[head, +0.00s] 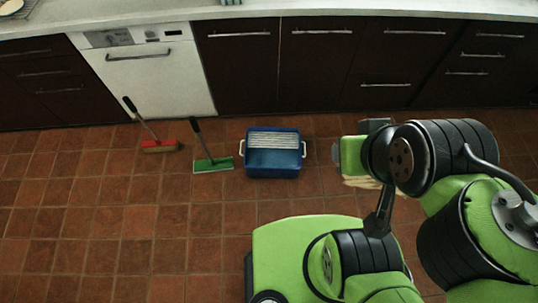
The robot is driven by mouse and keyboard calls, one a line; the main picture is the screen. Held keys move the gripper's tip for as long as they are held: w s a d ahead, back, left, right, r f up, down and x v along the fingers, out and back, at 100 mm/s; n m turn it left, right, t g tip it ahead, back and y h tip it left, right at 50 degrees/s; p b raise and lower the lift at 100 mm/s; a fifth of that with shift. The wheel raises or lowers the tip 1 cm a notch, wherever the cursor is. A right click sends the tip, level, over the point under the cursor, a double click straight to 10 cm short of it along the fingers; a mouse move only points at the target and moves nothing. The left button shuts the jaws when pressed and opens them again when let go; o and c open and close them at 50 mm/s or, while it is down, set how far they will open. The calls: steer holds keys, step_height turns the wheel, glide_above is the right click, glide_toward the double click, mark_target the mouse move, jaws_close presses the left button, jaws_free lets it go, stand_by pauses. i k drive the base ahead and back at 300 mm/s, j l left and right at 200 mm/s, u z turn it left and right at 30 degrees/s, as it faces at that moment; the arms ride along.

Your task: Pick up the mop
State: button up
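A pale, stringy thing (362,183), which looks like the mop's head, lies on the tiled floor to the right of the blue bucket. My arm covers most of it, and no mop handle can be made out. The end of my arm, with my gripper (375,126), is above and beside it in the picture. The fingers are hidden or too small to tell, so I cannot see whether they are open, shut or touching the mop.
A blue bucket (273,162) with a grey wringer and two side handles stands on the floor. Left of it are a green brush (213,164) and a red brush (160,146), both with dark handles. Dark cabinets (237,65) and a white dishwasher (150,75) line the back. The left floor is clear.

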mark_target(211, 165)
steer(key=i+j+u, duration=0.4)
steer(key=j, duration=0.15)
steer(key=i+j+u, duration=0.9)
steer(key=i+u, duration=0.3)
steer(key=i, duration=0.05)
